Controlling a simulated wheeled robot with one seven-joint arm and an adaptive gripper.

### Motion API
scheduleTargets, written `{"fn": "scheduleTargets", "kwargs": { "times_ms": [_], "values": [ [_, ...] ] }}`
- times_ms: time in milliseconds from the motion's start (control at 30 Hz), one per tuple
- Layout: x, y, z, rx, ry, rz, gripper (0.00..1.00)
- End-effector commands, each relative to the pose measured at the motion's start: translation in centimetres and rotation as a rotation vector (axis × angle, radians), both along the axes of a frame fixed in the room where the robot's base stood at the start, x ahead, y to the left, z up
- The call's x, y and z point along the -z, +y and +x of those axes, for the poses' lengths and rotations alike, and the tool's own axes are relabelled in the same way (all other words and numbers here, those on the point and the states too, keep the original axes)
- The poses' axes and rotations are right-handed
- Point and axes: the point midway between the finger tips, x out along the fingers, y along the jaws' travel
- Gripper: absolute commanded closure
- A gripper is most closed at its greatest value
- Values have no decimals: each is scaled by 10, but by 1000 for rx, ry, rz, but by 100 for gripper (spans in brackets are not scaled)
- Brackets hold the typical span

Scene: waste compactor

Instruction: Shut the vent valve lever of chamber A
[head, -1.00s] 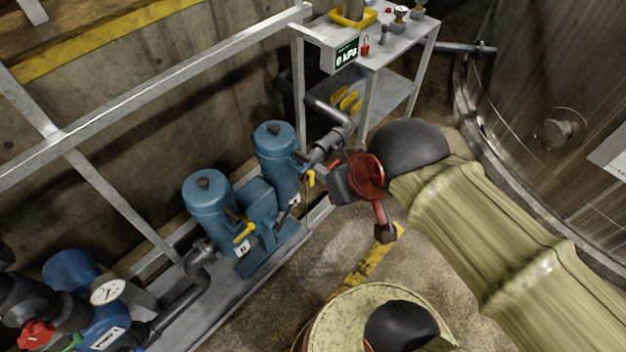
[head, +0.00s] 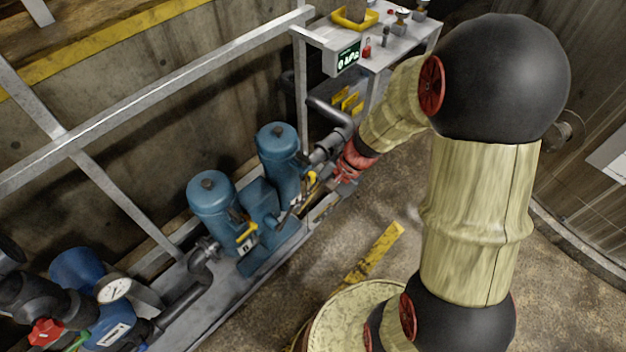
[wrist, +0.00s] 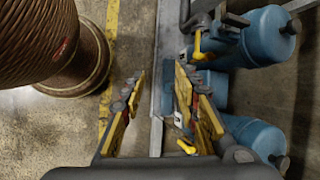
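Two blue chambers stand on a grey skid: a front one (head: 211,196) and a back one (head: 278,148). Their letter plates are too small to read surely, so I cannot tell which is A. The front one has a yellow lever (head: 247,234); it also shows in the wrist view (wrist: 197,45). The back one's yellow lever (head: 312,178) is close beside my gripper (head: 335,182) and shows low in the wrist view (wrist: 186,147). My gripper is open, its yellow-padded fingers (wrist: 158,85) apart with nothing held between them. The right finger partly covers the skid and chambers.
A grey pipe (head: 335,142) runs beside the back chamber. A gauge (head: 114,289) and red knob (head: 45,332) are at lower left. Floor by the yellow stripe (head: 375,253) is clear.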

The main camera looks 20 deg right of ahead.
Motion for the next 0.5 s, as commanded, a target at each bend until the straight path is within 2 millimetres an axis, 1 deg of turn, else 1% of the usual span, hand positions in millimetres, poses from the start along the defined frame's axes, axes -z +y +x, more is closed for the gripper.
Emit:
{"fn": "scheduleTargets", "kwargs": {
  "times_ms": [33,67,133,233,267,300,367,400,467,500],
  "values": [
    [21,0,11,108,45,56,69],
    [31,-1,20,178,64,86,69],
    [58,-3,40,348,113,156,69],
    [98,-13,68,600,175,241,69],
    [110,-18,76,676,192,261,69],
    [126,-25,86,776,212,287,69],
    [148,-36,100,923,239,322,69],
    [162,-45,110,1019,252,343,69],
    [179,-59,124,1155,265,369,69],
    [186,-68,135,1234,264,387,69]
  ]
}}
